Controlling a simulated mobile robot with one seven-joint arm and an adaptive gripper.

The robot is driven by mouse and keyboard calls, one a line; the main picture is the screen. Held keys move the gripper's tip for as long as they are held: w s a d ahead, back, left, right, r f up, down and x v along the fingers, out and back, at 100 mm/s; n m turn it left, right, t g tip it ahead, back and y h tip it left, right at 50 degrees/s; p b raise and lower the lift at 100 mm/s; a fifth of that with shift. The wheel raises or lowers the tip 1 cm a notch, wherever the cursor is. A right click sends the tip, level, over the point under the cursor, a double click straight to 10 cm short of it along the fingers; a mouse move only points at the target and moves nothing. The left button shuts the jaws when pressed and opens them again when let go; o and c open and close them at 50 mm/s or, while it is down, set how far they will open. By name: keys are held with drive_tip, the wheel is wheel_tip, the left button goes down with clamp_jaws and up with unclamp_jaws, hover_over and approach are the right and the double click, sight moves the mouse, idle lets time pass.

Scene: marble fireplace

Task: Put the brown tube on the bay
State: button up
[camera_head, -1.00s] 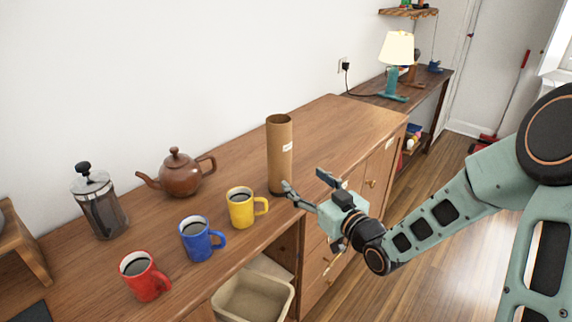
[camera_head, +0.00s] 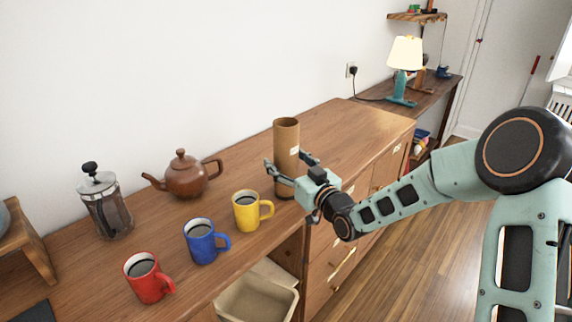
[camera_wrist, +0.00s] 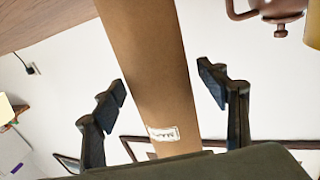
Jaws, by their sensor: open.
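The brown tube (camera_head: 286,138) is a tall cardboard cylinder with a white label. It stands upright on the wooden sideboard, right of the yellow mug. My gripper (camera_head: 290,168) is open, with one finger on each side of the tube's lower half. In the wrist view the tube (camera_wrist: 150,70) runs between the two open fingers, with gaps visible on both sides. Nothing in view is clearly marked as the bay; an open compartment (camera_head: 288,252) under the sideboard top holds a beige bin (camera_head: 262,300).
A yellow mug (camera_head: 246,212), blue mug (camera_head: 201,243) and red mug (camera_head: 147,280) stand left of the tube. A teapot (camera_head: 186,178) and French press (camera_head: 106,208) stand behind them. The sideboard top (camera_head: 345,130) is clear beyond the tube.

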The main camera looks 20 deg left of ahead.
drive_tip(key=shift+a, duration=0.1)
drive_tip(key=c, duration=1.3)
drive_tip(key=shift+r, duration=0.1)
